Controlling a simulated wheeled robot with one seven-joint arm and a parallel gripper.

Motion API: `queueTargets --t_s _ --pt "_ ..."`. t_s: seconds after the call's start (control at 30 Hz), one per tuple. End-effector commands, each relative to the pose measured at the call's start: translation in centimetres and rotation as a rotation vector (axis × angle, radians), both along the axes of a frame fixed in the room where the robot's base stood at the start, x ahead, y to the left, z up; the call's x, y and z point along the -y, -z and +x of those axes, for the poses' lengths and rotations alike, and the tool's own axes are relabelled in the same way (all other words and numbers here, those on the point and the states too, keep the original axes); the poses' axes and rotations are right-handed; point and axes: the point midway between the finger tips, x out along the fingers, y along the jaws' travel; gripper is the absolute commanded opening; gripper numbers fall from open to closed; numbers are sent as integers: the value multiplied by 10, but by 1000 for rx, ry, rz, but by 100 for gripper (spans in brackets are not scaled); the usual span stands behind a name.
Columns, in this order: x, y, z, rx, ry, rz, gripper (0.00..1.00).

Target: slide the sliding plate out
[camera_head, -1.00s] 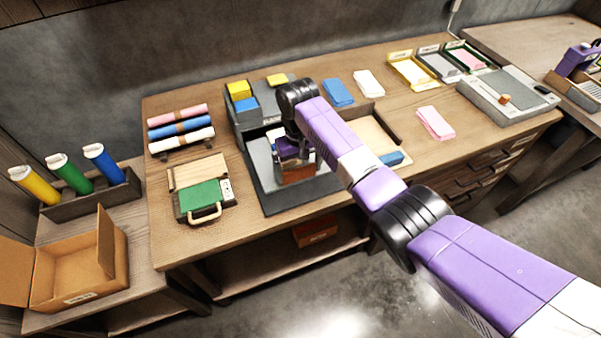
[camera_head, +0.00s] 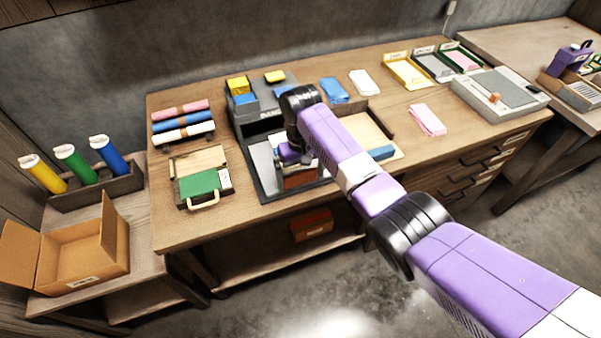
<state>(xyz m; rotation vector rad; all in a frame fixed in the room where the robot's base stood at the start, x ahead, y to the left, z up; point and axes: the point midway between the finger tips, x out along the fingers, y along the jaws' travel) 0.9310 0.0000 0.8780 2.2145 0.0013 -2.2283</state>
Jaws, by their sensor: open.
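A dark machine (camera_head: 256,122) stands in the middle of the workbench, with a low dark base reaching toward the front edge. A flat grey plate (camera_head: 262,162) lies in that base and looks like the sliding plate, though I cannot be sure. My gripper (camera_head: 291,160) points down over the base, just right of the grey plate. Its jaws are open; the fingertips are small and partly hidden by my wrist, so I cannot tell whether they touch anything. A brown block-like part (camera_head: 300,180) shows just below my gripper.
Left of the machine is a green-topped device (camera_head: 199,184) with a looped handle, and rolls (camera_head: 180,120) behind it. A wooden board (camera_head: 367,132) and a blue block (camera_head: 381,152) lie to the right. An open cardboard box (camera_head: 75,262) stands on the lower left table.

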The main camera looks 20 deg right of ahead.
Motion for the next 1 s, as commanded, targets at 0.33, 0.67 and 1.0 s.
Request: queueTargets --t_s 0.33,0.67,1.0 --pt "0 -19 2 7 1 0 100" --pt "0 -68 1 5 0 0 100" --pt "0 -78 0 2 0 0 100"
